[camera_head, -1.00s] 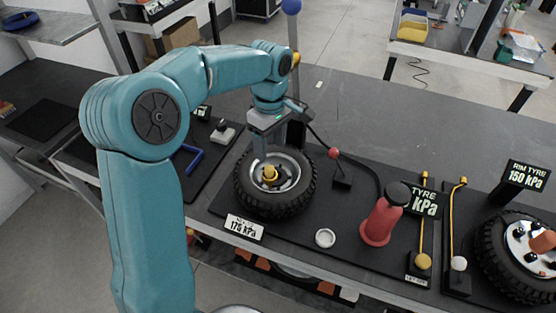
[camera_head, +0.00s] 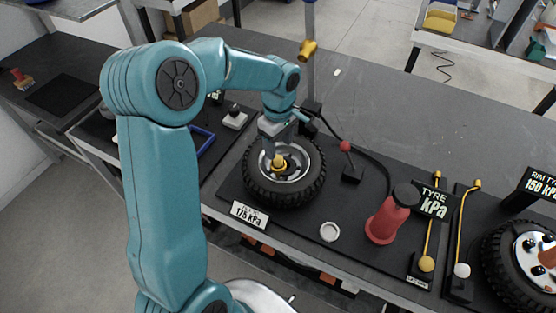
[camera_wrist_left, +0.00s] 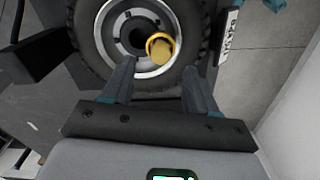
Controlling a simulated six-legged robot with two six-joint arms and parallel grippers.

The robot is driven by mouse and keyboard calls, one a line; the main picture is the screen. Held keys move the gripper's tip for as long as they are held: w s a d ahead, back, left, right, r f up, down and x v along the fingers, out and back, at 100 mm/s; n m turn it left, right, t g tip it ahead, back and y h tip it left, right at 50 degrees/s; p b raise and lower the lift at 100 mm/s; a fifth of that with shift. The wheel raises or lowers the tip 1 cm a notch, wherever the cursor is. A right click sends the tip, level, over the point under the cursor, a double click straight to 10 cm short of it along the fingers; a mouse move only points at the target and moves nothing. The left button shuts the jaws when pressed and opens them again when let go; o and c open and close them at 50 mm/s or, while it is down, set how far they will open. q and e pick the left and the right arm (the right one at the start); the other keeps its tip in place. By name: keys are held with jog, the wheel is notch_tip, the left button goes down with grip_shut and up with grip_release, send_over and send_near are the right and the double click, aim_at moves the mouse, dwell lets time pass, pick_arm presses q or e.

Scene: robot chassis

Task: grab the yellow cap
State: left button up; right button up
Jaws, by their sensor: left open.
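The yellow cap (camera_head: 279,162) sits at the hub of a black tyre (camera_head: 262,193) with a silver rim on the bench. In the left wrist view the cap (camera_wrist_left: 160,47) shows as a yellow ring with a rounded body, just beyond the fingertips and between their lines. My left gripper (camera_head: 272,150) is over the wheel, pointing down, close to the cap. In the wrist view its two fingers (camera_wrist_left: 158,68) are spread apart with nothing held between them. Whether a finger touches the cap or rim cannot be told. My right gripper is not in view.
A second wheel (camera_head: 510,260) is at far right. The bench's back right is clear.

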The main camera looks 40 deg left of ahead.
aim_at(278, 157)
pick_arm(q)
notch_tip(278, 157, down, 4)
jog(key=shift+s+p, duration=0.1)
jog(key=shift+p, duration=0.5)
jog(key=shift+a+f, duration=0.1)
jog(key=shift+f, duration=0.45)
grip_shut()
jog(key=shift+r, duration=0.1)
